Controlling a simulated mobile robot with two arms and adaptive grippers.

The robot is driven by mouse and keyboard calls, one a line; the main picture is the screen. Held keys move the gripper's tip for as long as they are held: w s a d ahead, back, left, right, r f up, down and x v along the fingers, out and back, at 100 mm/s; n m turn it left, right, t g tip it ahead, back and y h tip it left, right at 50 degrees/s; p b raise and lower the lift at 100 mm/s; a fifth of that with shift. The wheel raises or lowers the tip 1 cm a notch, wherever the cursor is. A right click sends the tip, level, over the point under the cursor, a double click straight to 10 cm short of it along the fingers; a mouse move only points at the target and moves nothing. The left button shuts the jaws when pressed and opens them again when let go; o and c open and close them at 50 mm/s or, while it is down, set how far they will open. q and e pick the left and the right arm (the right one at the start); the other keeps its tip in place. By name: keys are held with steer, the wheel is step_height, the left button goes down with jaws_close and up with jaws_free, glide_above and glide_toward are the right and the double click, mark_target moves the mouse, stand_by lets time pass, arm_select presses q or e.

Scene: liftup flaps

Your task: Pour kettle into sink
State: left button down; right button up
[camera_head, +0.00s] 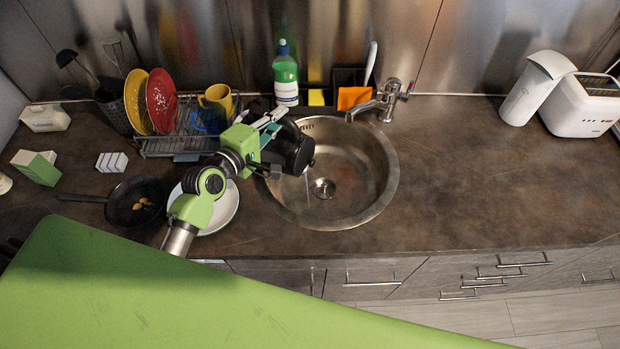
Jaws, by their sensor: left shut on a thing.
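The round steel sink (375,185) is set into the brown counter in the middle, with its drain (322,188) in view. My left gripper (272,126) is shut on a dark kettle (292,150) and holds it over the sink's left side. The kettle looks tilted, with its front end towards the basin. A thin pale line below it may be a stream; I cannot be sure. The gripper partly hides the kettle's handle. My right gripper is not in view.
A faucet (378,100) stands behind the sink, with a green soap bottle (286,78) to its left. A dish rack (172,142), pan (133,204) and white plate (224,212) crowd the left.

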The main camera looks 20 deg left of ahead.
arm_select(q)
steer(key=shift+s+d+r+m+p, duration=0.1)
steer(key=shift+d+r+m+p, duration=0.05)
steer(key=shift+d+m+p, duration=0.35)
stand_by(0.7)
